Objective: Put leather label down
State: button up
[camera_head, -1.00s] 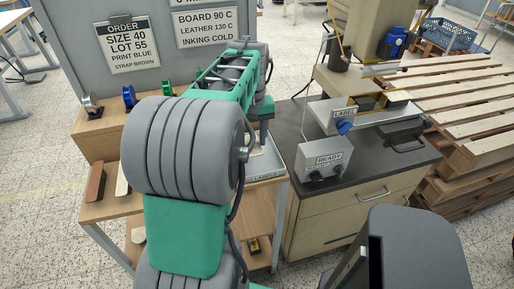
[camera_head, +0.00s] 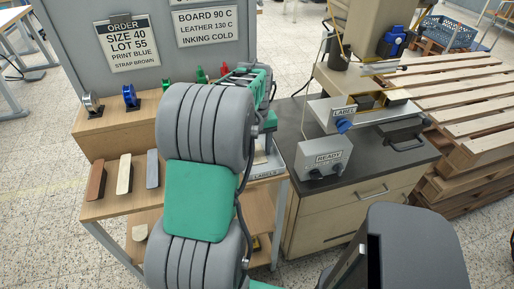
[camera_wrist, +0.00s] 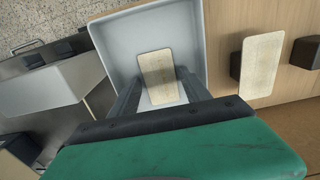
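A pale tan leather label (camera_wrist: 158,75) shows in the wrist view against the floor of a light grey tray (camera_wrist: 113,38). My gripper (camera_wrist: 159,82) reaches into the tray. Its two dark fingers are apart, one along each side of the label. I cannot tell whether the fingertips touch the label, or whether it rests on the tray floor. In the head view my arm hides the gripper and the label. Only part of the tray (camera_head: 268,166), with its "LABELS" tag, shows beside the arm.
Brown (camera_head: 97,180), cream (camera_head: 125,174) and grey (camera_head: 153,168) strips lie on the wooden table (camera_head: 115,205) to the left. Spools stand on the shelf behind. To the right, the press (camera_head: 350,113) and its "READY" box (camera_head: 323,157) stand on the dark-topped cabinet.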

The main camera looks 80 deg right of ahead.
aim_at(257, 154)
jog(key=shift+o, duration=0.9)
notch_tip(257, 154, up, 12)
jog(key=w+a+f+n+t+h, duration=0.1)
jog(key=w+a+n, duration=0.4)
jog(key=w+a, duration=1.6)
jog(key=w+a+f+n+t, duration=0.1)
jog(key=a+f+n, duration=0.2)
jog(key=a, duration=1)
jog(key=w+a+f+n+t+y, duration=0.1)
jog(key=a+f+n, duration=0.3)
jog(key=a, duration=0.9)
jog(key=shift+w+a, duration=0.3)
